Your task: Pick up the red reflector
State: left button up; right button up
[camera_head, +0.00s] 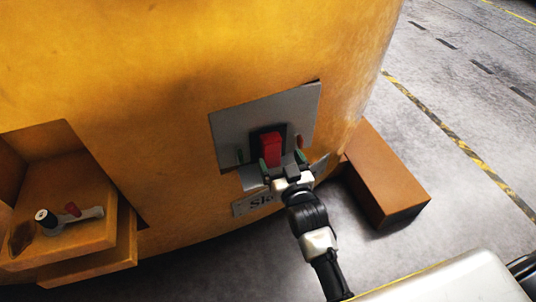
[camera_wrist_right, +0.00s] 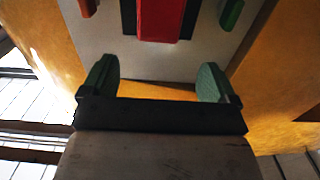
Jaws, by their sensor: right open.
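The red reflector (camera_head: 270,148) is a red block set in a dark recess on a grey plate (camera_head: 228,125), which is fixed to the yellow casting. My right gripper (camera_head: 282,162) is just below and in front of the reflector, with its green-padded fingers apart. In the right wrist view the reflector (camera_wrist_right: 158,20) shows at the top centre, beyond the open fingers (camera_wrist_right: 158,85), with nothing between them. My left gripper is not in view.
The yellow casting (camera_head: 130,80) fills most of the head view. A step (camera_head: 70,225) at the left holds a dark cylinder with a pale top (camera_head: 48,220) and a red-and-white item (camera_head: 85,213). A brown block (camera_head: 385,175) lies right of the casting. Open floor (camera_head: 470,90) is farther right.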

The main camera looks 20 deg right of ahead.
aim_at(273, 142)
jog(key=w, duration=0.3)
jog(key=w+b, duration=0.1)
jog(key=w, duration=0.4)
jog(key=shift+f, duration=0.15)
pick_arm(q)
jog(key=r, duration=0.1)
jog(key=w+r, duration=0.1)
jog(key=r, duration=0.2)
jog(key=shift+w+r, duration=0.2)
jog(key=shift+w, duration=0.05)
pick_arm(e)
jog(key=c, duration=1.4)
